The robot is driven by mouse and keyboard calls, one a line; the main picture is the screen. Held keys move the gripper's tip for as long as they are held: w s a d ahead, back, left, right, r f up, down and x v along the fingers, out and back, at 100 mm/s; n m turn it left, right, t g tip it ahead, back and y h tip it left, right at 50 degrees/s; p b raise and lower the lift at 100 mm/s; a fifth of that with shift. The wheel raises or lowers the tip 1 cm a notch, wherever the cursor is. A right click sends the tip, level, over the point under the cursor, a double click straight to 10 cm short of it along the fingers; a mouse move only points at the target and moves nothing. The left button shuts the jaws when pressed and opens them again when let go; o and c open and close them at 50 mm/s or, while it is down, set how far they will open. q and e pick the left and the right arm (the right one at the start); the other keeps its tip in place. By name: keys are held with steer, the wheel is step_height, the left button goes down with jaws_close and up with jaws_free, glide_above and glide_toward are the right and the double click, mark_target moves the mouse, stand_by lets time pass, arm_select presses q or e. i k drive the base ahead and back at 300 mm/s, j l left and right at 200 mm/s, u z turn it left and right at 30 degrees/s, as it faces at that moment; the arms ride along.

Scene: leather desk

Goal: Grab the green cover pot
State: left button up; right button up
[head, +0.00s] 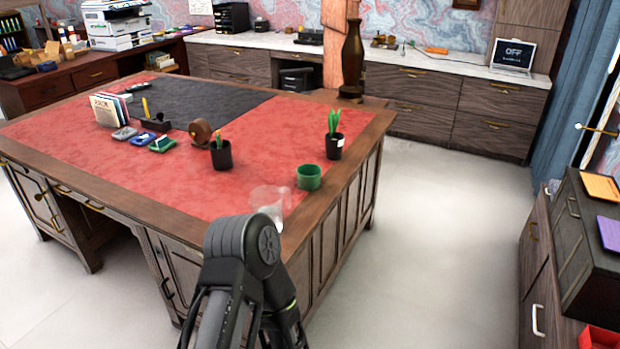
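The green cover pot (309,178) stands upright on the right part of the desk, close to its right edge. It looks like a short, open, empty cylinder. One of my arms rises from the bottom of the head view, its dark joint in front of the desk's near right corner, below and left of the pot.
A black pot with a green plant (334,134) stands behind the green pot. A black pencil cup (221,153) is to its left. A pale, clear, blurred object (270,201) lies nearer. The desk's red leather top (270,155) is bare between these.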

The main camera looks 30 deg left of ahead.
mark_target(309, 174)
steer(key=i+j+z, duration=0.1)
steer(key=i, duration=0.3)
steer(key=i+j, duration=0.3)
steer(key=i, duration=0.15)
steer(key=z, duration=0.05)
